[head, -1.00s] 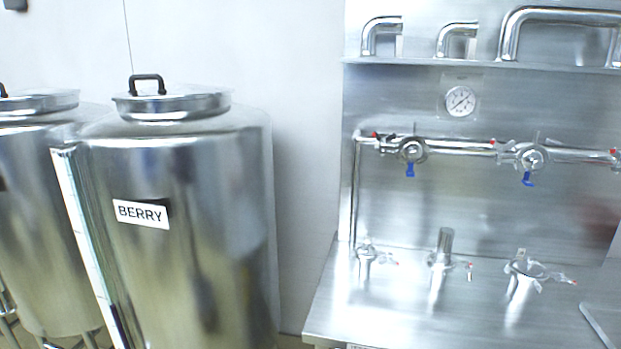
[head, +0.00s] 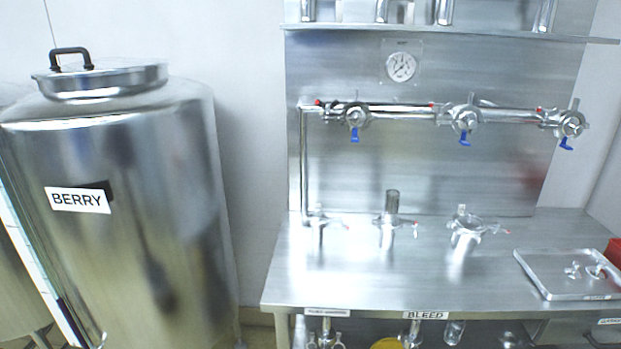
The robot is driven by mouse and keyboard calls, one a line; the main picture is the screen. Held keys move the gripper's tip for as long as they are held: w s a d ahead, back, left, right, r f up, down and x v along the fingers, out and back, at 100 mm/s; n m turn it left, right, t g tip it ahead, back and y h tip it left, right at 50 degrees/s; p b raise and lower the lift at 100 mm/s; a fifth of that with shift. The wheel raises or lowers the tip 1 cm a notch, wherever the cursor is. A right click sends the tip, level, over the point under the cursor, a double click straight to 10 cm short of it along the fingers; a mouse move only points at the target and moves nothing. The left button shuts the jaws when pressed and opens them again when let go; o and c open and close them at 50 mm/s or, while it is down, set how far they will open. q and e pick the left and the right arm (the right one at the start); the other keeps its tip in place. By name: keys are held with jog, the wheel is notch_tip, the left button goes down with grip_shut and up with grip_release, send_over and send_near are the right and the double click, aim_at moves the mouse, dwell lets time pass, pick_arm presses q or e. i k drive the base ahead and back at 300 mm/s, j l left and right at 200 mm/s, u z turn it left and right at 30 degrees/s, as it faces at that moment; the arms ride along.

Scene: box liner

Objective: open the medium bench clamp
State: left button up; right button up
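Three clamp fittings stand in a row on the steel bench (head: 400,275) in the head view. The left clamp (head: 319,224) is the smallest-looking, on a thin stem. The middle clamp (head: 389,222) sits around a fitting with an upright grey cylinder rising from it. The right clamp (head: 466,228) looks widest, with a red-tipped handle at its right. I cannot tell for sure which is the medium one, or whether each is open or shut. Neither of my grippers is in view.
A large steel tank labelled BERRY (head: 150,200) stands left of the bench. A pipe with several blue-handled valves (head: 465,118) and a gauge (head: 400,67) are on the back panel. A tray (head: 565,275) with small parts and a red object (head: 614,250) are at the right.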

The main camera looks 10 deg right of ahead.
aim_at(391, 229)
jog(key=l+z, duration=0.3)
jog(key=z, duration=0.2)
jog(key=i+l+z, duration=0.1)
jog(key=l+z, duration=0.2)
jog(key=z, duration=0.2)
